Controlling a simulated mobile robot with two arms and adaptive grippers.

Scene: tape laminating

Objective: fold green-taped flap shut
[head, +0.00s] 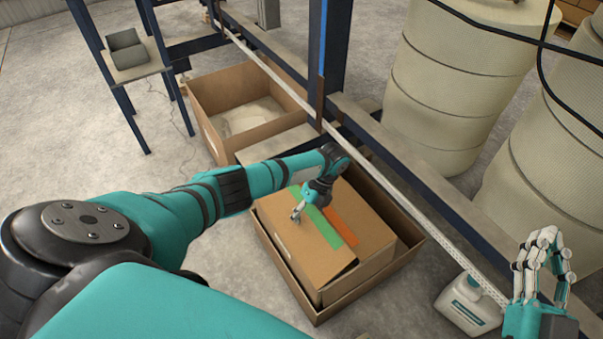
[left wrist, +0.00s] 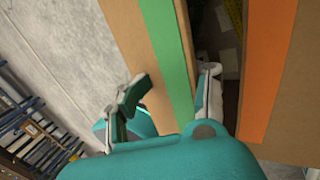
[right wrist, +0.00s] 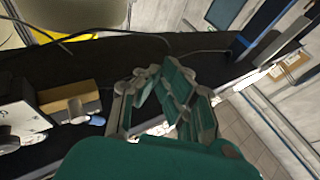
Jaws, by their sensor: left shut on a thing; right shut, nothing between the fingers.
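A brown cardboard box (head: 352,262) sits inside a larger open carton. Its top has a green-taped flap (head: 322,225) and an orange-taped flap (head: 343,228) side by side. In the left wrist view, a dark gap separates the green-taped flap (left wrist: 165,50) from the orange-taped flap (left wrist: 267,65), showing the box's inside. My left gripper (head: 303,208) is shut on the green-taped flap, with one finger on each side of it in the left wrist view (left wrist: 172,95). My right gripper (head: 540,245) is shut and empty, away at the lower right; its fingers also show in the right wrist view (right wrist: 165,95).
The outer carton's wall (head: 408,240) surrounds the box. A metal rail (head: 425,213) runs diagonally behind it. A white jug (head: 467,308) stands beside my right gripper. Another open carton (head: 210,135) and large beige rolls (head: 450,90) stand farther back.

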